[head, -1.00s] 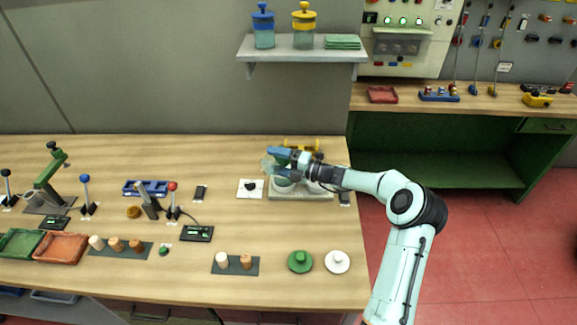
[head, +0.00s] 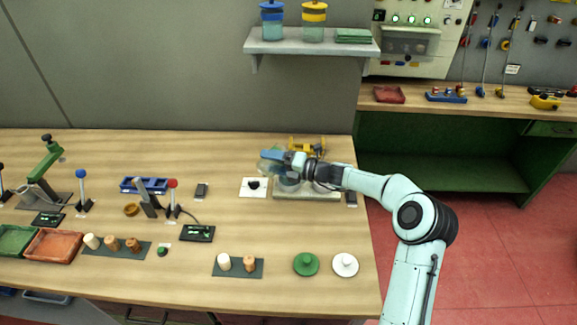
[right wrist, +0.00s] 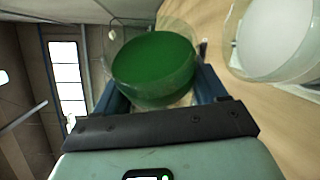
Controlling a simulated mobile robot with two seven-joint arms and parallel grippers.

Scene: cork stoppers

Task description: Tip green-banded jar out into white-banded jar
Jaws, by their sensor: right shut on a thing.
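My right gripper (head: 280,158) is shut on the green-banded jar (head: 268,163), a clear glass jar, and holds it tilted above the workbench. In the right wrist view the jar's green disc (right wrist: 155,66) shows through the glass between the fingers (right wrist: 160,95). The white-banded jar (head: 289,184) stands just below and beside it on a grey plate (head: 322,196); it also shows in the right wrist view (right wrist: 278,38), apart from the held jar. I cannot make out stoppers in either jar. My left gripper is not in view.
A green lid (head: 306,264) and a white lid (head: 345,265) lie at the bench's front right. A white card with a black knob (head: 253,187) is left of the plate. A yellow device (head: 307,144) stands behind it. The bench's right edge is close.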

